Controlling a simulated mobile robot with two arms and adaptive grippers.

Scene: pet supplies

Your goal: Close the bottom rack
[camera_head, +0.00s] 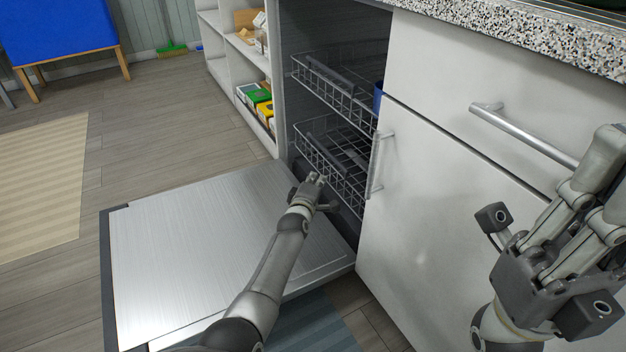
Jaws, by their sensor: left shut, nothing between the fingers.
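The bottom rack (322,158) is a dark wire basket low inside the open dishwasher, and its front edge shows near the cabinet opening. The dishwasher door (200,240) is folded down flat, with a brushed metal face. My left gripper (316,180) is shut and empty, right at the front of the bottom rack, above the inner end of the door. I cannot tell whether it touches the wire. My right gripper (590,190) is at the right, in front of the white cabinet, away from the rack; its fingertips are hard to make out.
The upper rack (335,85) sits above the bottom rack, with a blue item (378,96) in it. A white cabinet (440,170) with metal handles stands at the right under a speckled countertop (540,35). White shelves (228,60) stand behind the dishwasher. Open floor lies left.

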